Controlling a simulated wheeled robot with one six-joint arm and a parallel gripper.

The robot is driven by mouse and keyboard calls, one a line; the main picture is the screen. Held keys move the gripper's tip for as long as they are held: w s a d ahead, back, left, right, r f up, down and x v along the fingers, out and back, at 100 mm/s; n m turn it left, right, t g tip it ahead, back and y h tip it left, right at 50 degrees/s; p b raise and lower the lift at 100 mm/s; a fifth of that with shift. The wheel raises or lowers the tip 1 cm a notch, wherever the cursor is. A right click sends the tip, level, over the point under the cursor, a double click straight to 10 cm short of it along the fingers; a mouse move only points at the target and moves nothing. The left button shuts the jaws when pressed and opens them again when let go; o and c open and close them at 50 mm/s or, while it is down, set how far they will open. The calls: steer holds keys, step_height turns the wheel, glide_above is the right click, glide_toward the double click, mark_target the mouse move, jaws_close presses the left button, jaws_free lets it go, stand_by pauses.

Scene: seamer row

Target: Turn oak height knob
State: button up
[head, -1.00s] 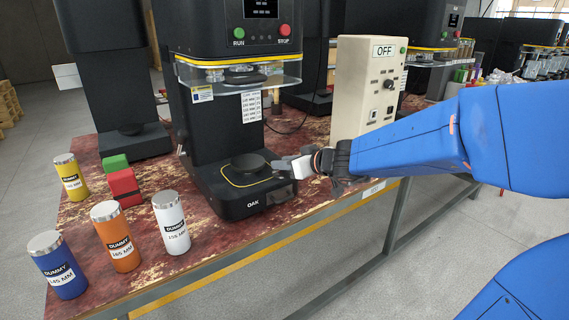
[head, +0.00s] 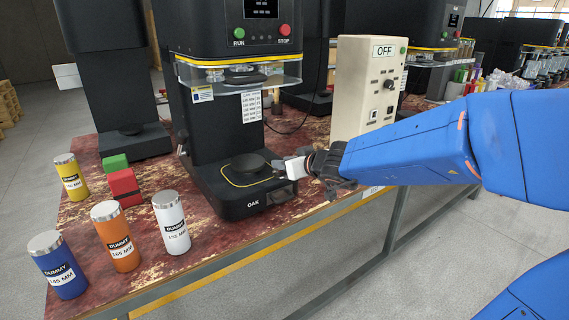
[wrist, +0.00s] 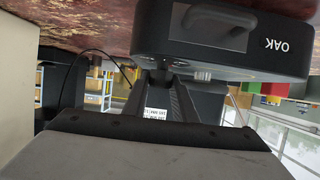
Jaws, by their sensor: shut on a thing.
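The OAK seamer (head: 215,120) is a black machine with a round plate (head: 247,163) on its base, and the name OAK is on the base front. It also shows upside down in the wrist view (wrist: 255,55). My gripper (head: 284,168) is at the right side of this base, with its tips against or very near it. In the wrist view my gripper (wrist: 165,80) has its fingers close together at the base's edge. It is shut on the oak height knob, which the fingers hide in both views.
White (head: 171,222), orange (head: 116,236), blue (head: 58,265) and yellow (head: 71,177) dummy cans stand at left, near red (head: 124,187) and green (head: 115,164) blocks. A beige control box (head: 366,95) reading OFF stands behind my gripper. The table's front edge is close below.

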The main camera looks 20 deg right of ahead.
steer(key=o, duration=1)
steer(key=shift+o, duration=0.2)
steer(key=v, duration=1.7)
steer(key=shift+s, duration=0.2)
steer(key=s+a+f+g, duration=0.3)
steer(key=s+f, duration=0.1)
steer(key=s, duration=0.1)
steer(key=s+d+f+m+g+h, duration=0.3)
steer(key=s+d+f+g+h, duration=0.1)
steer(key=s+f, duration=0.6)
steer(key=s+d+g, duration=0.1)
steer(key=s, duration=0.1)
steer(key=shift+s+d+f, duration=0.25)
steer(key=shift+s, duration=0.1)
